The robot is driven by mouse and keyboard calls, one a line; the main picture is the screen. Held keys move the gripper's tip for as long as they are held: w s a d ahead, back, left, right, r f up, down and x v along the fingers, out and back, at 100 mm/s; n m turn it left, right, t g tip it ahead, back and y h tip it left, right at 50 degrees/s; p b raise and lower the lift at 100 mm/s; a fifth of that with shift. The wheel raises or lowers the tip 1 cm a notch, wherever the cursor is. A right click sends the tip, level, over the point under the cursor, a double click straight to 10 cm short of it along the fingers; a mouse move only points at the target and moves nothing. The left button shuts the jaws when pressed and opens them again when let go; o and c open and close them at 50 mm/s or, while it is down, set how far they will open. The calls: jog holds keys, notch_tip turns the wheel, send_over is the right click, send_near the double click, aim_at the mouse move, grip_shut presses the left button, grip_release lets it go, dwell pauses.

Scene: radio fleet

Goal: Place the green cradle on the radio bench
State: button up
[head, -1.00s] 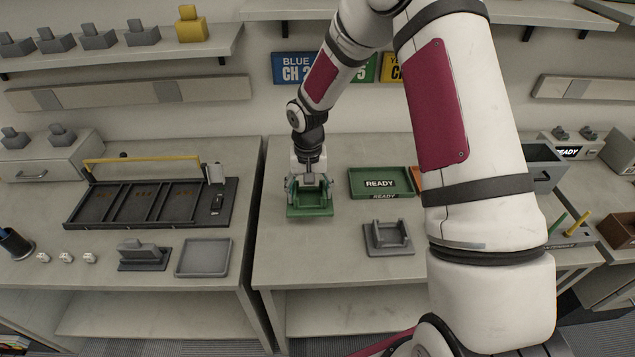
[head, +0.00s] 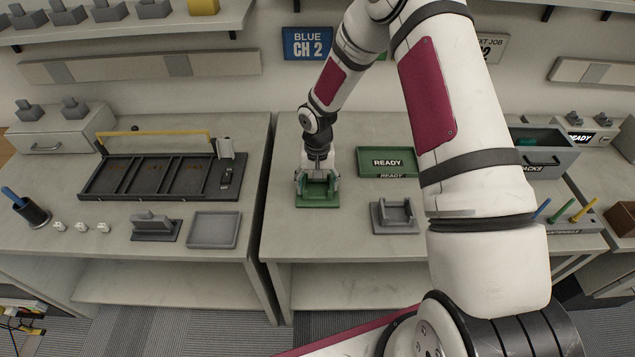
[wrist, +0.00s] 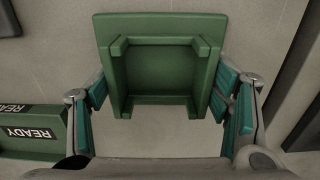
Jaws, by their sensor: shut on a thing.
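The green cradle (head: 318,194) is at the left part of the right-hand bench (head: 340,234), upright and level. My gripper (head: 317,178) comes down on it from above. In the wrist view the cradle (wrist: 160,75) fills the upper middle, and the teal pads of my gripper (wrist: 165,100) press on its left and right sides. My gripper is shut on the cradle. The cradle appears at or very close to the bench top; I cannot tell whether its base touches.
A green READY tray (head: 388,162) lies right of the cradle, and a grey cradle (head: 394,214) stands in front of that tray. A gap separates this bench from the left one, which holds a black rack (head: 150,178) and a grey tray (head: 213,230). Bench front of the cradle is clear.

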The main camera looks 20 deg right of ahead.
jog(key=o, duration=1.9)
jog(key=shift+f, duration=0.1)
jog(key=shift+o, duration=0.2)
notch_tip(320, 180, up, 12)
jog(key=b, duration=0.1)
notch_tip(320, 180, up, 9)
jog(key=t, duration=0.1)
send_over(318, 192)
jog(key=s, duration=0.3)
jog(key=s+d+r+n+t+h, duration=0.1)
jog(key=s+r+n, duration=0.1)
jog(key=s+r, duration=0.75)
jog(key=s+r+t, duration=0.1)
jog(key=s+r, duration=0.3)
jog(key=s, duration=0.3)
jog(key=s+a+r+n+t+y, duration=0.1)
jog(key=s+r+t, duration=0.1)
jog(key=s+r, duration=0.3)
jog(key=s, duration=0.3)
jog(key=shift+s+n, duration=0.2)
jog(key=shift+n, duration=0.1)
jog(key=shift+r, duration=0.1)
